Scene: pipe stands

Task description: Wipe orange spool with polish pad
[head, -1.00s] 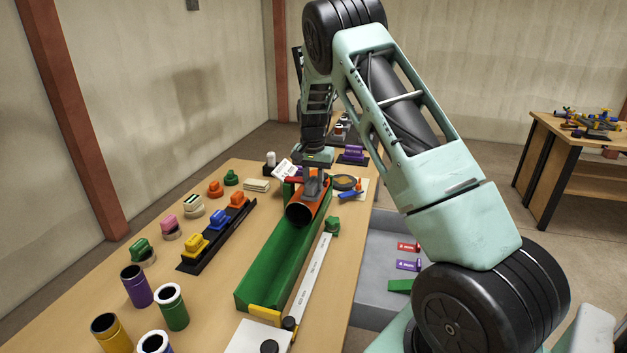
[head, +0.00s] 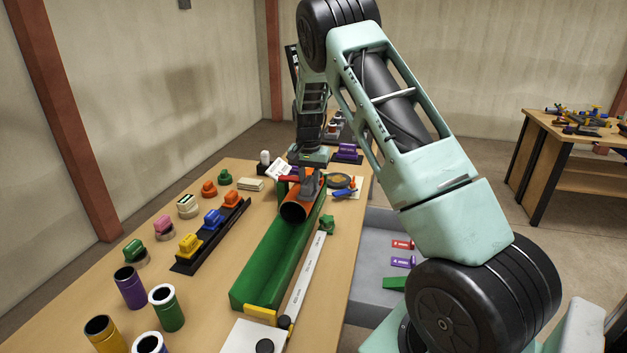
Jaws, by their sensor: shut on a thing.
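The orange spool (head: 296,209) lies at the far end of the green trough (head: 267,268), its dark open end facing me. My gripper (head: 309,187) points down over the spool's upper side. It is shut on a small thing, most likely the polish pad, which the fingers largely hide. The grip is right at the spool's surface; I cannot tell how firmly they touch.
A dark rack (head: 210,236) with yellow, blue and orange blocks stands left of the trough. Several upright pipes, such as a purple one (head: 131,287), stand at the near left. A white ruler strip (head: 306,280) runs along the right. A grey bin (head: 372,264) sits beyond the table edge.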

